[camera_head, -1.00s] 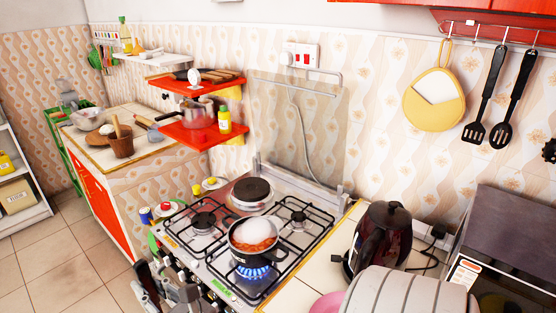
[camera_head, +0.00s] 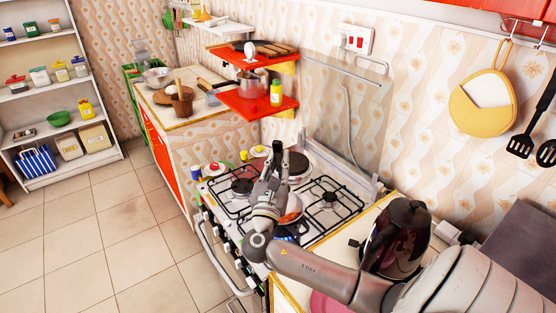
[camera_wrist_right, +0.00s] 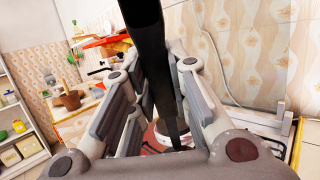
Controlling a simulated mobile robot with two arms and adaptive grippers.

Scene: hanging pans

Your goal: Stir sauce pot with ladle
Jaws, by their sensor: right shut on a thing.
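The sauce pot (camera_head: 294,205) stands on the front burner of the gas stove, with orange sauce showing. My right arm and hand hide most of it in the head view. My right gripper (camera_head: 277,172) is over the stove, in front of the pot, shut on a black handle that I take to be the ladle's (camera_wrist_right: 160,60). In the right wrist view the handle runs between the fingers, down toward the stove. The ladle's bowl is hidden, so I cannot tell whether it is in the sauce. My left gripper is not in view.
A dark kettle (camera_head: 397,238) stands right of the stove, close to my right arm. A red shelf (camera_head: 258,105) with a pan is behind the stove. The floor at left is clear.

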